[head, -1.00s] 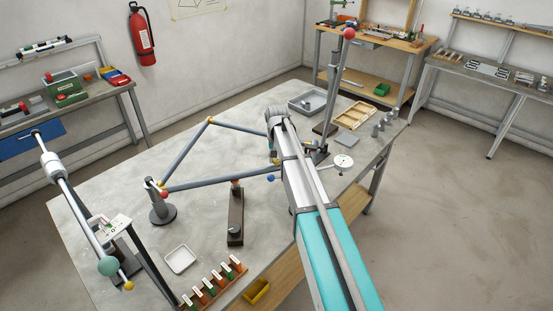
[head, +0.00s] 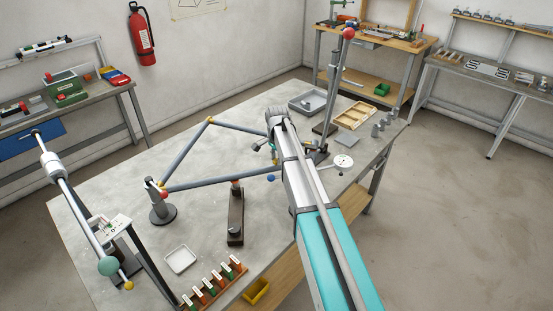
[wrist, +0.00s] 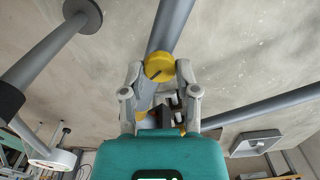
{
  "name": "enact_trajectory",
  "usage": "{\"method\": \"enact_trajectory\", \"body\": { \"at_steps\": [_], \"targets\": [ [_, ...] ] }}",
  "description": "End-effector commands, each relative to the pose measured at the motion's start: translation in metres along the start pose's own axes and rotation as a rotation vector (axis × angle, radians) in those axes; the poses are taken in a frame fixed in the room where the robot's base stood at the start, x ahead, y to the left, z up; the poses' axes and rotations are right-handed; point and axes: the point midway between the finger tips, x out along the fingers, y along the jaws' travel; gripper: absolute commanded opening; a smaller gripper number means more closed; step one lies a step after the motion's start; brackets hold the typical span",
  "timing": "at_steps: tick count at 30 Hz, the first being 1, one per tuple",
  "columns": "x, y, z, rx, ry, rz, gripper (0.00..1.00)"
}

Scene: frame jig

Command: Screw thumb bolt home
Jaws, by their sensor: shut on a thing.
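A yellow thumb bolt (wrist: 160,66), round with a dark line across its head, sits at the end of a thick grey tube (wrist: 172,28) in the wrist view. My gripper (wrist: 159,72) has one finger on each side of the bolt's head and is shut on it. In the head view my gripper (head: 264,146) is at the right corner of the grey tube frame (head: 222,175), where my arm and fingers largely hide the bolt. How deep the bolt sits cannot be told.
A tall post with a red ball (head: 348,34) rises right of my gripper. A round white dial (head: 343,161), a grey tray (head: 308,103) and a wooden tray (head: 355,115) are nearby. The table's left front holds a white dish (head: 180,259) and a bolt rack (head: 214,284).

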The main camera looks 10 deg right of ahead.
Motion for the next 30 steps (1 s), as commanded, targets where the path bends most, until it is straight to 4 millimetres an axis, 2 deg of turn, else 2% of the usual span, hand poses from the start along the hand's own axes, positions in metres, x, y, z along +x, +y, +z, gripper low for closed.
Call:
{"method": "enact_trajectory", "body": {
  "at_steps": [7,19,20,21,25,30],
  "targets": [
    [-0.0005,-0.0019,-0.001,0.067,0.002,-0.004,0.0],
    [-0.0006,-0.0022,-0.0012,0.075,0.002,-0.005,0.0],
    [-0.0006,-0.0022,-0.0011,0.074,0.002,-0.005,0.44],
    [-0.0006,-0.0022,-0.0011,0.074,0.002,-0.005,0.52],
    [-0.0005,-0.0016,-0.0008,0.074,0.002,-0.004,0.76],
    [-0.0003,-0.001,-0.0005,0.074,0.001,-0.002,0.76]
  ]
}}
